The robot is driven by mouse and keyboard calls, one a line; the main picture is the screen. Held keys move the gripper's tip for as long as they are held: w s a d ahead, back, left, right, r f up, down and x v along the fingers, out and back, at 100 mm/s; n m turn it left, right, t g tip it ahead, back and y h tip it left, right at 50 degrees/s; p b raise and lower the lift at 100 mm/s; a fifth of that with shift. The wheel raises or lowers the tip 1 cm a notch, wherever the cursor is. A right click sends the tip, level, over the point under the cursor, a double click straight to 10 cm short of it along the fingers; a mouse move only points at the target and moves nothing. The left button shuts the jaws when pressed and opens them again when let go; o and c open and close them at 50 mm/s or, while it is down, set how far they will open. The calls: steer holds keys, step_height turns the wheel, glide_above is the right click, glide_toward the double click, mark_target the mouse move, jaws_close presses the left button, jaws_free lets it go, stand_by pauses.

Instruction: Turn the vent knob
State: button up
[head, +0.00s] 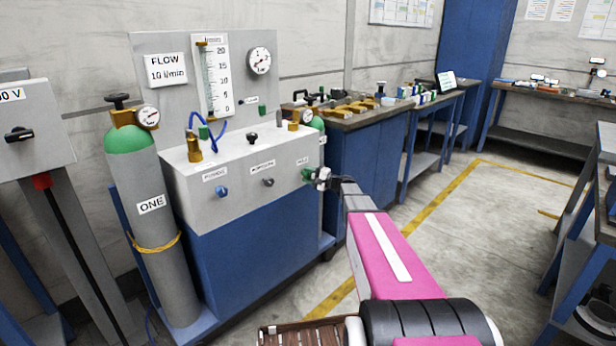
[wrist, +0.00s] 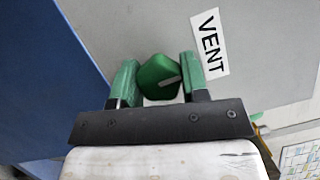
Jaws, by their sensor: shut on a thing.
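In the head view my gripper (head: 319,177) is at the right end of the cabinet front (head: 250,190), at the green knob (head: 307,174). The knob is partly hidden there by the gripper.
A blue knob (head: 221,191) and a grey knob (head: 268,181) sit left on the same panel. A green-topped cylinder marked ONE (head: 150,205) stands at the left. A flow gauge (head: 216,78) and dial rise behind. Blue benches (head: 365,155) stand behind right. Open floor (head: 480,240) lies right.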

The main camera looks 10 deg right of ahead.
steer(key=shift+m, duration=0.3)
steer(key=o, duration=0.9)
steer(key=shift+o, duration=0.2)
steer(key=v, duration=1.1)
steer(key=shift+f, duration=0.1)
